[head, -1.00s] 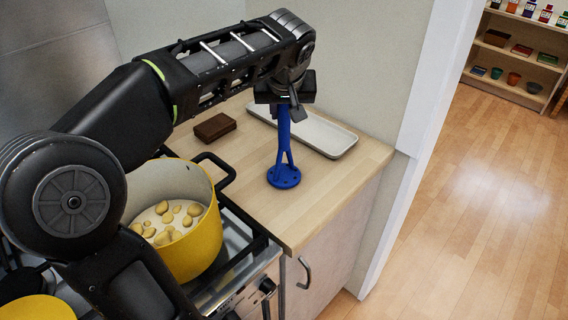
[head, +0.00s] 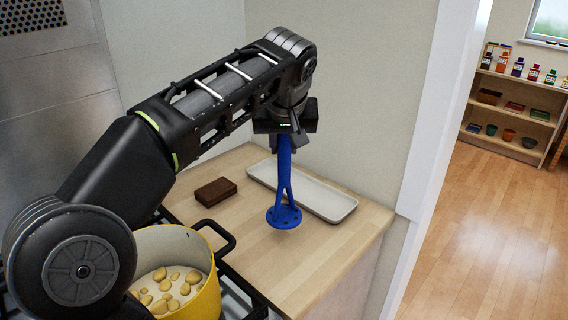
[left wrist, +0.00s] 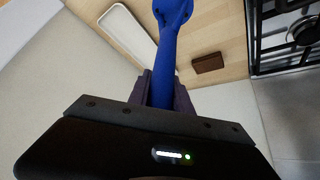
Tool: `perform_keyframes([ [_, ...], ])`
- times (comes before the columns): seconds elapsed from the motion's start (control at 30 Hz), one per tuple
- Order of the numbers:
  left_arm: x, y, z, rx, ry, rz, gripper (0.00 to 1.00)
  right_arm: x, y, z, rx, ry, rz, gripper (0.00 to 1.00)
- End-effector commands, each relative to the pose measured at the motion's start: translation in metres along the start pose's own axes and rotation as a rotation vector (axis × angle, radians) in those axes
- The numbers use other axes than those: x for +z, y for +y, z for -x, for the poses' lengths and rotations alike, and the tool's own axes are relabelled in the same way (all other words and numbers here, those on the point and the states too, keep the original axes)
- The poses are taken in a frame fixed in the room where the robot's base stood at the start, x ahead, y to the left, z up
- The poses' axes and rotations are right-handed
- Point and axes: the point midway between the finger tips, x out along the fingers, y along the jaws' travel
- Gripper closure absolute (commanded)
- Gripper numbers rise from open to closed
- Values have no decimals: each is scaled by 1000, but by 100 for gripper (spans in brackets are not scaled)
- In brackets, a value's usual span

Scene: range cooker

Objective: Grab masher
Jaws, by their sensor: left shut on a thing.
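The blue masher (head: 284,190) hangs upright in the head view, its round perforated head pointing down over the wooden counter (head: 215,259). My left gripper (head: 286,143) is shut on the upper end of its handle. In the left wrist view the masher (left wrist: 168,50) runs away from between the fingers (left wrist: 160,90), its head at the top edge. The masher head appears to be just above the counter; whether it still touches is hard to tell. My right gripper is not in view.
A yellow pot (head: 205,301) with potato pieces stands on the cooker at lower left. A brown block (head: 215,191) and a long white tray (head: 325,204) lie on the counter. A wall rises behind; a door frame (head: 425,140) stands right.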

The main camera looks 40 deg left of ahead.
Motion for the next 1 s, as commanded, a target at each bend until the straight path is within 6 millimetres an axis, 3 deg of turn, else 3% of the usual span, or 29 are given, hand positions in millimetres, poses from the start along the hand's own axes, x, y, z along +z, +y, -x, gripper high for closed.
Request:
perform_keyframes([
  [0.17, -9, 0, 15, 1, 0, 0, 100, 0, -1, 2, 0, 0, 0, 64],
  [0.8, -10, 0, 15, 0, 0, 0, 100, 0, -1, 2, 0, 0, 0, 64],
  [1.0, -17, 0, 27, 1, 1, 1, 100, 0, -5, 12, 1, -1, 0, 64],
])
